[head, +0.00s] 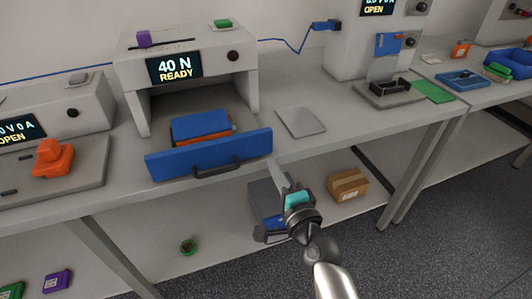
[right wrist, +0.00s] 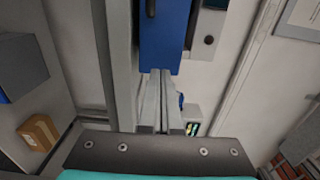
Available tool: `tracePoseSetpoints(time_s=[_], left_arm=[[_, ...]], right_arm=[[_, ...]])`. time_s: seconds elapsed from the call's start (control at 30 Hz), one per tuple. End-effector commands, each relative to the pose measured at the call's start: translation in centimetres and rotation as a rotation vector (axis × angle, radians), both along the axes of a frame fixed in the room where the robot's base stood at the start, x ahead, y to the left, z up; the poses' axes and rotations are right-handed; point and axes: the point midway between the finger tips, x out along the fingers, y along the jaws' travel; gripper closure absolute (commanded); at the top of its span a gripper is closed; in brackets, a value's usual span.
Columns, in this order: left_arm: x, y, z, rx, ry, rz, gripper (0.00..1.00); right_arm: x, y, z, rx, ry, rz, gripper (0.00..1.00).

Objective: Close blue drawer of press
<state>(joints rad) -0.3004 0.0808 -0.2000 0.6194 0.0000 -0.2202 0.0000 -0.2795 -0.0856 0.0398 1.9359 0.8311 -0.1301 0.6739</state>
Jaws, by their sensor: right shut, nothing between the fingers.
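The press (head: 188,45) stands on the bench with its display reading 40 N READY. Its blue drawer (head: 209,153) is pulled out, with the front panel near the bench's front edge and a black handle (head: 217,169) on it. A blue block (head: 200,125) with an orange part under it sits behind the panel. My right gripper (head: 277,172) is shut and empty, just in front of the panel's right end. In the right wrist view the gripper's fingertips (right wrist: 161,72) point at the end of the blue drawer panel (right wrist: 165,38); whether they touch cannot be told. My left gripper is out of view.
A thin grey plate (head: 301,121) lies on the bench right of the press. An orange part (head: 53,157) sits on the station at left. A cardboard box (head: 347,186) and a grey bin (head: 264,203) are on the lower shelf. The space in front of the bench is open.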

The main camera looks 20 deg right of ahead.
Motion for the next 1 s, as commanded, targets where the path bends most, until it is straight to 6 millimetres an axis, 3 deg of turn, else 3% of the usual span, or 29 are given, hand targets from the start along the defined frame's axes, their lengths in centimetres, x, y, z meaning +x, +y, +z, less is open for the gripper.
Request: tracePoseSetpoints(time_s=[0.2, 0.4, 1.0], left_arm=[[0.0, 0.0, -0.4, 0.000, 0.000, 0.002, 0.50], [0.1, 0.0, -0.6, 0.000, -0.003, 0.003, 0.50], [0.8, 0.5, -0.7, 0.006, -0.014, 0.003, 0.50]], right_arm=[[3.3, 0.1, 0.0, 0.000, -0.001, 0.000, 1.00], [5.0, 0.1, 0.0, -0.001, 0.000, -0.001, 1.00], [5.9, -0.2, 0.0, -0.002, 0.000, 0.000, 1.00]])
